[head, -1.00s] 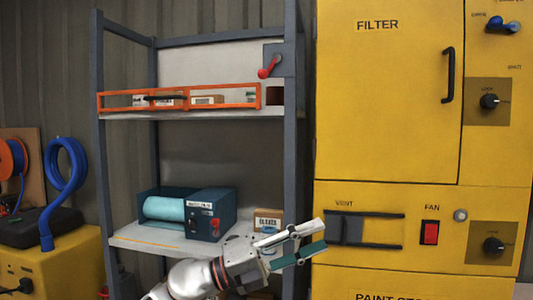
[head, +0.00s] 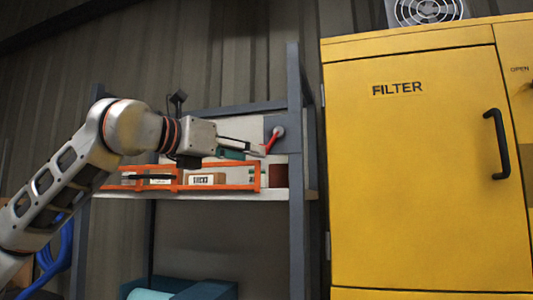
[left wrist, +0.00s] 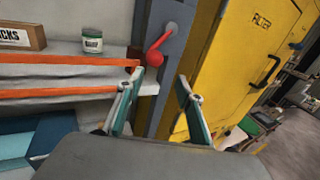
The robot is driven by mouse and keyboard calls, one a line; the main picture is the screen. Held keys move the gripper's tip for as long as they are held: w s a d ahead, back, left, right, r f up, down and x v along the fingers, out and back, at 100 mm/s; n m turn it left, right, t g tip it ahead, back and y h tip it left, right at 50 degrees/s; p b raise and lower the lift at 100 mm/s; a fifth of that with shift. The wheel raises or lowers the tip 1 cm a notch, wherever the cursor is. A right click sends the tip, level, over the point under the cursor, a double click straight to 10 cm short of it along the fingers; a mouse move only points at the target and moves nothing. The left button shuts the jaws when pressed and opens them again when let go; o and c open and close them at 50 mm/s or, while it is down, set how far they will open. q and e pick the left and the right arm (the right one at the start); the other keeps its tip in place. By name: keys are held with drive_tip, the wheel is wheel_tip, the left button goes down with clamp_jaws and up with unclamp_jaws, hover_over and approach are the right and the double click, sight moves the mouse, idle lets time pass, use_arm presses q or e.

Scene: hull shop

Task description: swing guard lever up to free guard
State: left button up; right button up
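The red guard lever (head: 272,140) hangs down and to the left from its pivot on a grey plate (head: 269,125) at the shelf's right post. In the left wrist view its round red knob (left wrist: 154,57) shows ahead of my fingers. The orange guard (head: 222,187) lies across the front of the upper shelf. My left gripper (head: 259,152) is just left of the lever. In the left wrist view the fingers of my left gripper (left wrist: 158,84) stand apart with nothing between them. Whether a finger touches the knob is unclear. My right gripper is out of view.
Boxes (head: 205,178) and a jar (left wrist: 92,40) stand behind the guard. The grey right post (head: 303,170) and yellow filter cabinet (head: 420,180) stand close to the right. A blue machine (head: 205,290) sits on the lower shelf.

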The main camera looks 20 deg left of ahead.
sight(270, 141)
use_arm(q)
drive_tip(key=shift+t+y, duration=0.3)
drive_tip(key=w, duration=0.2)
drive_tip(key=w+d+r+p, duration=0.1)
drive_tip(key=w, duration=0.1)
drive_tip(key=w+d+p, duration=0.1)
drive_tip(key=w, duration=0.1)
drive_tip(key=shift+w+r, duration=0.4)
clamp_jaws()
